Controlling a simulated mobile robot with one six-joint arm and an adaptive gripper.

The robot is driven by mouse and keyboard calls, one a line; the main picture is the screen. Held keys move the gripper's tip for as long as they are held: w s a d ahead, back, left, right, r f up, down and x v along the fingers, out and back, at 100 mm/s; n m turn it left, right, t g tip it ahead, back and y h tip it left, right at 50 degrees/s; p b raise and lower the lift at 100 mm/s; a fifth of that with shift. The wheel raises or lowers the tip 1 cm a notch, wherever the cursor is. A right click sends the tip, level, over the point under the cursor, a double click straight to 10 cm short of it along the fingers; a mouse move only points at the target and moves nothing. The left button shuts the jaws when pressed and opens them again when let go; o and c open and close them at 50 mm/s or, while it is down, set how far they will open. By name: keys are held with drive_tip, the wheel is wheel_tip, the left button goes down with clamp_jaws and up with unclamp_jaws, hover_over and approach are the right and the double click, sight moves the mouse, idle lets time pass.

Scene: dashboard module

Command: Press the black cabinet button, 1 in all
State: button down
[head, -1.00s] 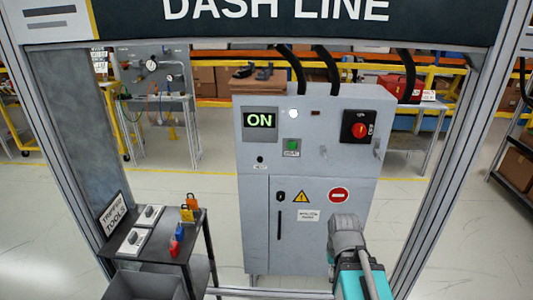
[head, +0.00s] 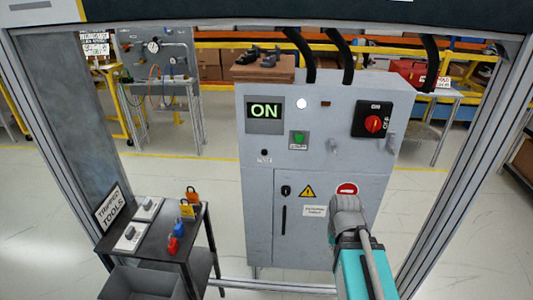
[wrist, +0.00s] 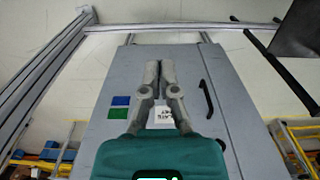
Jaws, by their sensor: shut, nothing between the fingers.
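The head view shows my arm at the lower right of the cabinet, but the fingers cannot be made out there.
The cabinet front also carries a green button (head: 299,138), a red rotary switch (head: 373,124) and a door handle (head: 284,220). A tool table (head: 160,240) stands at left. Frame posts flank the cabinet. The wrist view shows blue and green patches and a black handle (wrist: 206,98).

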sight(264, 152)
drive_tip(key=w+a+r+n+t+h+p, duration=0.2)
drive_tip(key=w+a+r+n, duration=0.4)
drive_tip(key=w+a, duration=0.4)
drive_tip(key=w+a+r+n+t+h+p, duration=0.2)
drive_tip(key=w+a+r+n+t+h, duration=0.2)
drive_tip(key=w+a, duration=0.5)
drive_tip(key=a+r+n+t, duration=0.2)
drive_tip(key=a+r+t, duration=0.1)
drive_tip(key=a, duration=0.2)
drive_tip(key=shift+w+a+r+h+p, duration=0.2)
drive_tip(key=shift+w+h+p, duration=0.15)
drive_tip(key=shift+h, duration=0.05)
drive_tip(key=shift+w, duration=0.2)
drive_tip(key=shift+w+d, duration=0.15)
drive_tip(key=shift+w, duration=4.05)
